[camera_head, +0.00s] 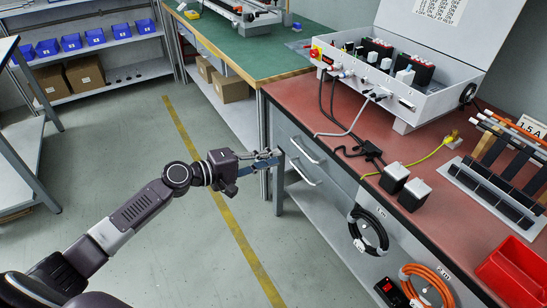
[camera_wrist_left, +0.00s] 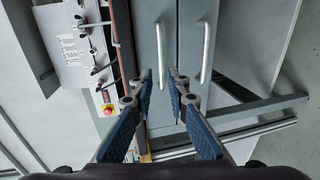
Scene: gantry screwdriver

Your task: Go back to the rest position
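My left gripper (camera_head: 272,160) is stretched out over the floor, close to the drawer front of the red-topped workbench (camera_head: 290,100). Beyond the fingers I see the grey drawer fronts with two bar handles (camera_wrist_left: 206,52). I cannot tell from the head view whether the fingertips touch the bench. My left arm (camera_head: 140,205) reaches up from the lower left. My right gripper is in neither view.
An open white control box (camera_head: 400,85), a red bin (camera_head: 515,272) and a rack of tools are on the workbench. Coiled cables (camera_head: 368,232) hang on its front. A green-topped table (camera_head: 245,50) stands behind. Shelving is at left. The floor around the yellow line (camera_head: 205,165) is clear.

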